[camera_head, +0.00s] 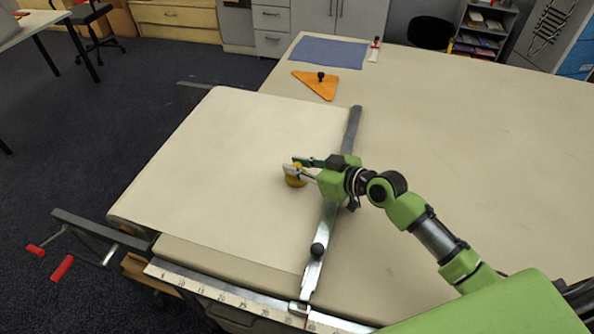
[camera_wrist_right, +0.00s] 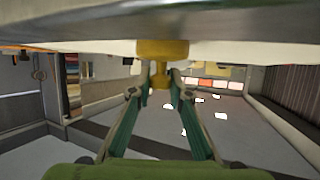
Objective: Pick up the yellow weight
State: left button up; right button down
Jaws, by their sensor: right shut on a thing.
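The yellow weight (camera_head: 295,181) stands on the cream cloth of the long table, left of the metal rail. My right gripper (camera_head: 290,168) reaches it from the right, its fingers at the weight. In the right wrist view the yellow weight (camera_wrist_right: 162,50) has a wide body and a narrower neck. The fingertips of my right gripper (camera_wrist_right: 161,78) are shut on the neck. I cannot tell whether the weight is lifted off the cloth. My left gripper is not in view.
A metal rail (camera_head: 327,222) with a dark knob crosses the table beside my right gripper. An orange triangle (camera_head: 318,84), a blue mat (camera_head: 327,51) and a small red-topped item (camera_head: 375,50) lie at the back. The cloth left of the weight is clear. Red-handled clamps (camera_head: 62,268) stick out at the left edge.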

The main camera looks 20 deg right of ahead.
jog(key=shift+r, duration=0.25)
